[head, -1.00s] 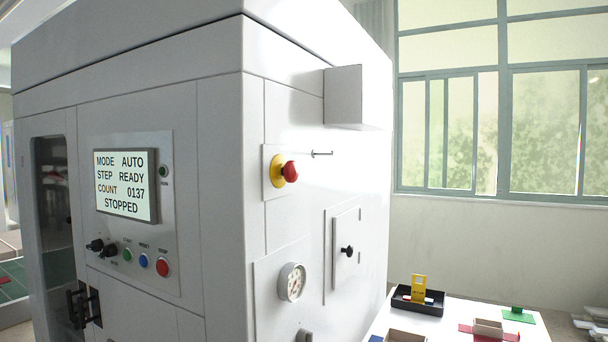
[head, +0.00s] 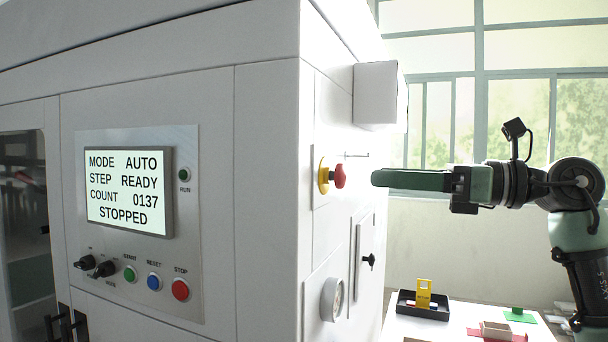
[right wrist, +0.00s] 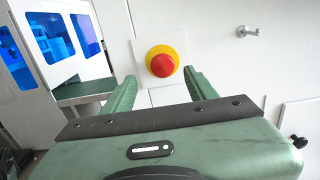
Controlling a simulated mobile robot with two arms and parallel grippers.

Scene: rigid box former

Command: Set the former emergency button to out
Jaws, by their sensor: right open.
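The emergency button has a red mushroom head (head: 340,176) on a yellow collar (head: 323,176), fixed to the right side wall of the former (head: 275,150). In the right wrist view the red head (right wrist: 162,65) sits ahead of the fingers, between their tips. My right gripper (head: 376,178) comes in from the right at the button's height, its fingertips a short gap from the red head. It is open and empty; its two green fingers also show in the right wrist view (right wrist: 160,82). The screen (head: 129,191) reads STOPPED. My left gripper is not in view.
A hook-like peg (head: 356,155) and a box-shaped housing (head: 378,95) stick out of the wall near the button. A gauge (head: 332,299) and a black knob (head: 370,260) are below. A white table (head: 455,325) with a black tray (head: 408,307) stands at lower right.

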